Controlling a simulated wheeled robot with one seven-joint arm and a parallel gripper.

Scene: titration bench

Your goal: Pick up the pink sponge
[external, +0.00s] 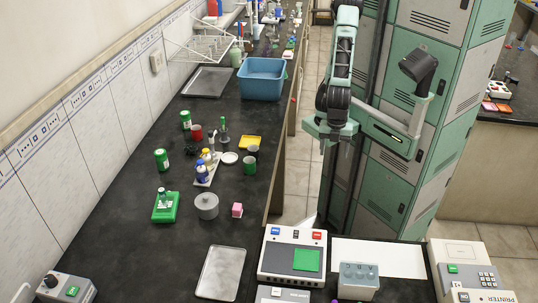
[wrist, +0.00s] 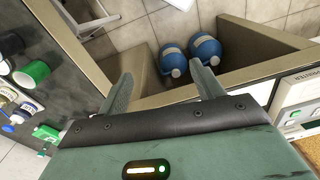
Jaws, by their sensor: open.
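A small pink block, the pink sponge (external: 237,210), lies on the dark bench top near its right edge, just right of a grey lidded pot (external: 206,205). I do not see the sponge in the wrist view. My gripper (external: 332,142) hangs over the floor beyond the bench's right edge, up and to the right of the sponge in the external view and well apart from it. In the wrist view my gripper (wrist: 162,70) has its two fingers spread, with nothing between them.
Left of the sponge are a green box (external: 166,207) and bottles on a white tray (external: 207,168). A green cup (external: 250,166) stands behind it. A metal tray (external: 221,272) and a white instrument (external: 293,255) are in front. Two blue containers (wrist: 173,58) show below in the wrist view.

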